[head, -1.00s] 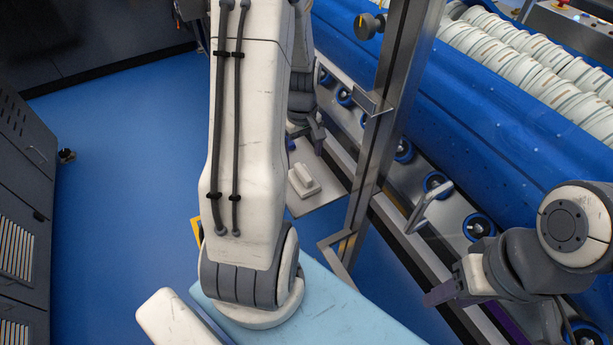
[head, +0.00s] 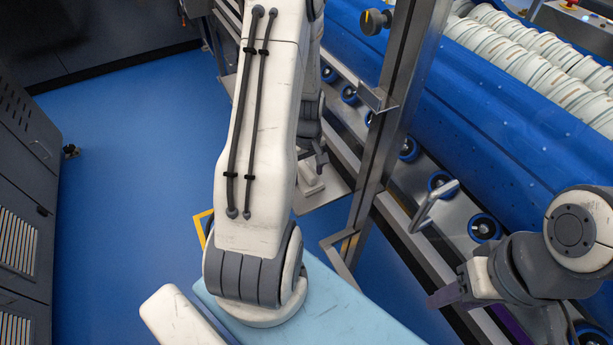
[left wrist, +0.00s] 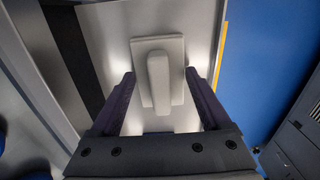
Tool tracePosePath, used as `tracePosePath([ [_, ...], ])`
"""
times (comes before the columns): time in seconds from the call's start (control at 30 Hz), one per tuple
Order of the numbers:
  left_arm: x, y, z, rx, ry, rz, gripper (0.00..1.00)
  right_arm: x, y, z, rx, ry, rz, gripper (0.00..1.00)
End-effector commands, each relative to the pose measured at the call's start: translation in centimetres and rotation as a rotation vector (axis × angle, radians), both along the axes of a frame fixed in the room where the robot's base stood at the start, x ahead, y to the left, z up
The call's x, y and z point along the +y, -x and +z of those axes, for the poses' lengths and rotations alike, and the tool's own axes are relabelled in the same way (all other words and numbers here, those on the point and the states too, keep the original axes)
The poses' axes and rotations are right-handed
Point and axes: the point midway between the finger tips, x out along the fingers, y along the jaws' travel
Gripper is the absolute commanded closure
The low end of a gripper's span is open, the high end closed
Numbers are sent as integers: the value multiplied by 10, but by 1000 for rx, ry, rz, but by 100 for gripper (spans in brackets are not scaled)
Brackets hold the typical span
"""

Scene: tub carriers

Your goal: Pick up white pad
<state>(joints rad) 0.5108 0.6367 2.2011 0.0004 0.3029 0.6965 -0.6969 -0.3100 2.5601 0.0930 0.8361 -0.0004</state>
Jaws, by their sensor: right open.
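The white pad (head: 309,183) rests on a pale metal plate (head: 326,195) and is partly hidden behind my left arm in the head view. In the left wrist view the pad (left wrist: 159,78) is a flat square base with a raised bar handle along its middle. My left gripper (left wrist: 160,74) is open, its two dark fingers on either side of the pad with a gap on each side. In the head view the left gripper (head: 318,158) is partly hidden by my arm, just above the pad. My right gripper (head: 447,296) is open and apart at the right.
A steel post (head: 391,120) stands right of the pad. Behind it a blue trough (head: 480,130) holds rows of white tubs (head: 545,60), with blue rollers below. A yellow-edged strip (left wrist: 220,50) borders the plate. Blue floor (head: 130,170) is open on the left.

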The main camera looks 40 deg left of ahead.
Motion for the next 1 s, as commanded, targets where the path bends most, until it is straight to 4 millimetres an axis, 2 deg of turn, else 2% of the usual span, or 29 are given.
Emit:
tracePosePath([
  [0.03,0,0,0,1,0,0,50,0,0,0,0,0,0,50],
  [0.1,0,0,0,1,1,0,76,0,0,0,0,0,0,50],
  [0.13,0,0,0,0,0,0,78,0,0,0,0,0,0,50],
  [0.33,0,0,1,0,0,0,78,0,0,0,0,0,0,50],
  [0.43,0,-1,10,-3,-1,0,78,0,0,2,0,0,0,50],
  [0.8,0,-1,80,-4,-2,0,78,0,0,11,0,0,0,50],
  [1.0,0,0,99,-1,-1,0,78,0,0,12,0,0,0,50],
])
